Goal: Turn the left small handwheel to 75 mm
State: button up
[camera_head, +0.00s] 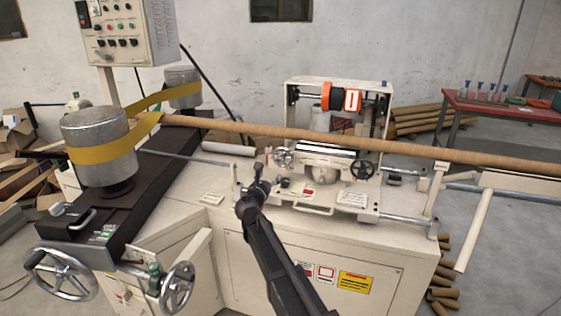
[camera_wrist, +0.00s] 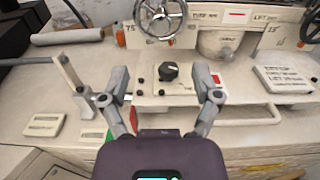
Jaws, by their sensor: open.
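The left small handwheel (camera_wrist: 161,16) is a silver spoked wheel at the top of the wrist view, partly cut off by the edge. In the head view the handwheel (camera_head: 283,158) stands on the white carriage. My gripper (camera_wrist: 163,92) is open and empty, its two fingers spread apart below the wheel in the wrist view, not touching it. In the head view my gripper (camera_head: 262,182) is at the carriage's front left, small and dark.
A black knob (camera_wrist: 168,72) on the white panel lies between my fingers' lines. A second small handwheel (camera_head: 363,170) is to the right. A long cardboard tube (camera_head: 420,151) crosses above the carriage. A white upright lever (camera_wrist: 72,75) stands left of my gripper.

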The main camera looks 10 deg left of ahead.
aim_at(280, 161)
jog(key=w, duration=0.8)
jog(key=w+d, duration=0.1)
jog(key=w, duration=0.3)
jog(key=shift+w, duration=0.35)
grip_shut()
